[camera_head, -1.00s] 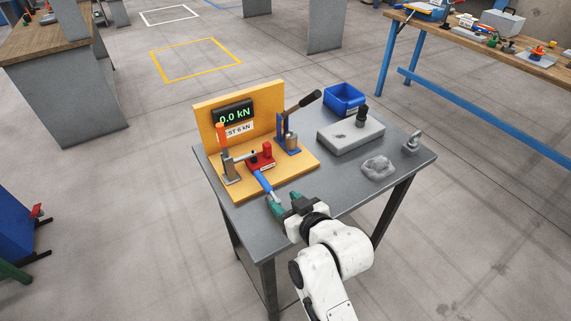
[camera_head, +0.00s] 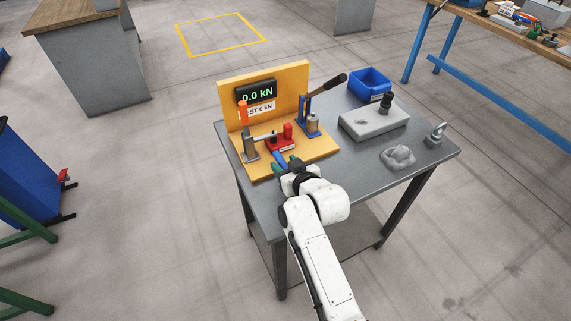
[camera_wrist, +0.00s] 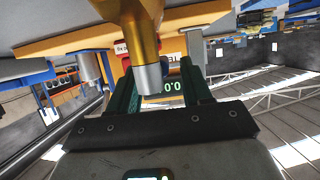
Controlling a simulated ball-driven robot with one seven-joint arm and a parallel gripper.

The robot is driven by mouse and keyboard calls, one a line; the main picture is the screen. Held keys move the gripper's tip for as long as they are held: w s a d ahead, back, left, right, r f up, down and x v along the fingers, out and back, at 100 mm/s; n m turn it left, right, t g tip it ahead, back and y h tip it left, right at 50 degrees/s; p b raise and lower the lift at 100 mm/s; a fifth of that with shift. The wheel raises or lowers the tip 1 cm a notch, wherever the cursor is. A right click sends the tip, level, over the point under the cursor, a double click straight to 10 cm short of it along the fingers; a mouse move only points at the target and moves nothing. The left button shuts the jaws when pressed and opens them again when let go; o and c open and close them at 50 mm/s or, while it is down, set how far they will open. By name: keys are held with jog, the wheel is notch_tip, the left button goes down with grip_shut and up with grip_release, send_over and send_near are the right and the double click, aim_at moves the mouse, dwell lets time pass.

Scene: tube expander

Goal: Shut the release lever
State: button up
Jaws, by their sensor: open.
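On the orange fixture (camera_head: 318,148), a red block (camera_head: 279,147) with a blue bar (camera_head: 279,159) faces me, and a grey clamp (camera_head: 250,148) with an upright orange handle (camera_head: 243,111) stands left of it. Which part is the release lever is not certain. My gripper (camera_head: 284,166) is open at the fixture's front edge, next to the blue bar; its contact with the bar cannot be told. In the wrist view its green fingers (camera_wrist: 160,98) stand apart, with a brass-coloured rod with a silver tip (camera_wrist: 148,75) showing between them, partly in front.
A black-handled lever (camera_head: 324,90) on a blue stand rises at the right of the fixture. A grey block (camera_head: 372,124), blue bin (camera_head: 370,86), grey lump (camera_head: 398,157) and small metal piece (camera_head: 436,136) lie to the right. The front right tabletop (camera_head: 370,178) is clear.

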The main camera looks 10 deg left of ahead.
jog(key=shift+w+a+f, duration=0.1)
jog(key=shift+w, duration=0.1)
jog(key=shift+c, duration=0.3)
grip_shut()
dwell(0.3)
